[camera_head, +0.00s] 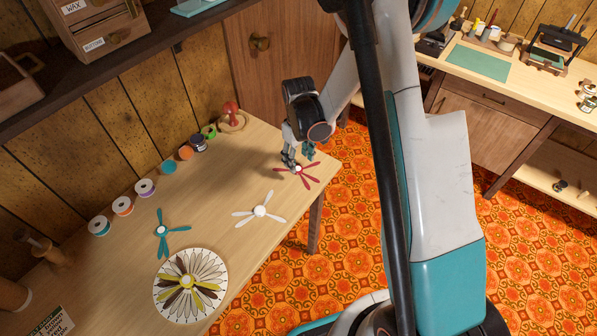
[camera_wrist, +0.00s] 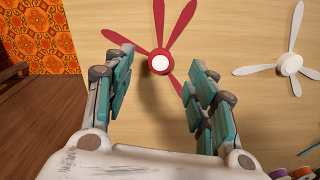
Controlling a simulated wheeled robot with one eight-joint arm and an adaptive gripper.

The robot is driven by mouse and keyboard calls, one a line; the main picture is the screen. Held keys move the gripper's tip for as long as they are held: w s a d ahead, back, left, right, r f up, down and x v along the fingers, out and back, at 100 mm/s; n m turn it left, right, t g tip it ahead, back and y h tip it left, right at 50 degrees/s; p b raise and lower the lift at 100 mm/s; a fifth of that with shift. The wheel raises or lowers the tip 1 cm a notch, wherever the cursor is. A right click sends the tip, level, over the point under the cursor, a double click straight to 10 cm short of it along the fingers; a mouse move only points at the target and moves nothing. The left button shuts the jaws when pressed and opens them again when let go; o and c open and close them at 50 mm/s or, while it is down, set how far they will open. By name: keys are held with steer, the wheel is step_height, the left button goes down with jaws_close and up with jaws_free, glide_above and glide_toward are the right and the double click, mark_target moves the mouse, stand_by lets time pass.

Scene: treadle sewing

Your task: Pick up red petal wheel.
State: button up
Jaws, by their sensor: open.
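The red petal wheel (camera_head: 299,170) lies on the wooden table (camera_head: 230,247) near its right edge. It has several red petals around a white hub. In the wrist view the red petal wheel (camera_wrist: 160,62) is at the top centre, just beyond and between the fingertips. My gripper (camera_head: 297,153) is over the wheel in the head view. In the wrist view my gripper (camera_wrist: 155,68) is open, with a teal-padded finger on each side and nothing held between them. The lower petals reach toward the fingers; I cannot tell whether they touch.
A white petal wheel (camera_head: 260,211), a teal one (camera_head: 162,231) and a round plate (camera_head: 168,297) with a yellow wheel on it lie on the table. Thread spools (camera_head: 145,188) line the wall side. A red-topped object (camera_head: 231,115) stands at the back corner.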

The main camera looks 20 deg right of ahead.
step_height(320, 180, down, 4)
steer(key=shift+f+b, duration=0.1)
steer(key=shift+b, duration=0.6)
steer(key=shift+c, duration=0.2)
steer(key=c, duration=0.8)
steer(key=shift+r, duration=0.2)
step_height(320, 180, up, 19)
steer(key=p, duration=0.6)
steer(key=b, duration=0.8)
glide_above(299, 169)
steer(key=shift+f, duration=4.85)
steer(key=shift+a, duration=0.1)
